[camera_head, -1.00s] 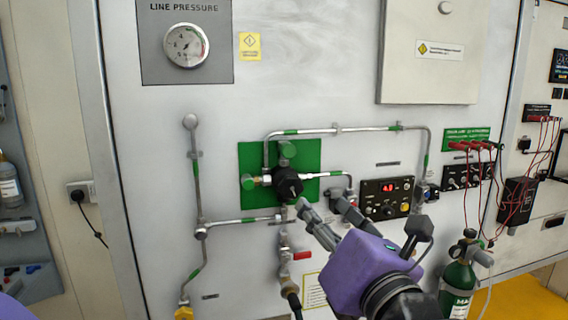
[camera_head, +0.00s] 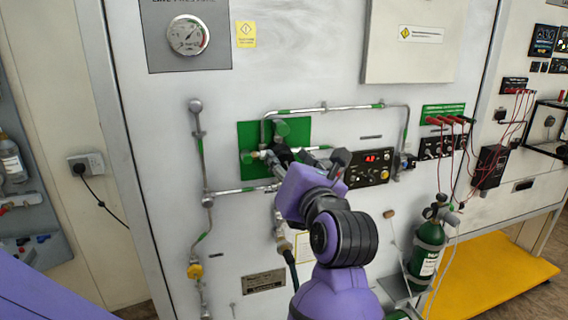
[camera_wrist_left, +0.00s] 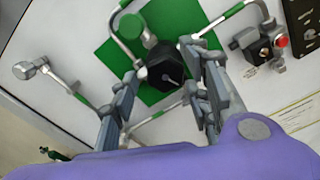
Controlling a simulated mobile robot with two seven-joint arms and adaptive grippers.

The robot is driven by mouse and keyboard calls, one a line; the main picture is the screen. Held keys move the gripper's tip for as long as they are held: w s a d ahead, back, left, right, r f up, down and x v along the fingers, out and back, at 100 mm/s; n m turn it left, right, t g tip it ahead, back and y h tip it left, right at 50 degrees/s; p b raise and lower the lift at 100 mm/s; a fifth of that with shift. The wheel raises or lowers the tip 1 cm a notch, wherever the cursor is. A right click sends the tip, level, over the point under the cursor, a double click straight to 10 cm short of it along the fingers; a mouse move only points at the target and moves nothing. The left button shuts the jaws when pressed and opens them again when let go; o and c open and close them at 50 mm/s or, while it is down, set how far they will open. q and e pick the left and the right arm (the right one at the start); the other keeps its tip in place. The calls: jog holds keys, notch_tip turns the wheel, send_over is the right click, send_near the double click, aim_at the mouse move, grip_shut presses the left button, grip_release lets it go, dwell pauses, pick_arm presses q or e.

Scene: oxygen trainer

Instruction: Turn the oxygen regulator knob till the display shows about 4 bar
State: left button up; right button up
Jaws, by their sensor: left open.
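The black regulator knob (camera_wrist_left: 165,68) sits before a green square plate (camera_wrist_left: 150,25) on the wall panel. My left gripper (camera_wrist_left: 164,64) is open, with one finger on each side of the knob; I cannot tell whether they touch it. A pale line shows on the knob's face. In the head view my left gripper (camera_head: 286,155) reaches the green plate and hides most of the knob. The display (camera_head: 378,157) to its right shows small red digits that I cannot read surely. My right gripper is not in view.
Metal pipes (camera_head: 330,108) run around the plate. A line pressure gauge (camera_head: 188,35) is at upper left. Red cables (camera_head: 522,120) hang at far right.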

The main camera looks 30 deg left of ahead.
pick_arm(q)
jog(key=c, duration=1)
jog(key=shift+c, duration=0.2)
jog(key=shift+r, duration=0.3)
jog(key=o, duration=1)
jog(key=shift+o, duration=0.2)
jog(key=shift+a+f, duration=0.1)
jog(key=shift+f, duration=0.05)
jog(key=shift+s+f, duration=0.1)
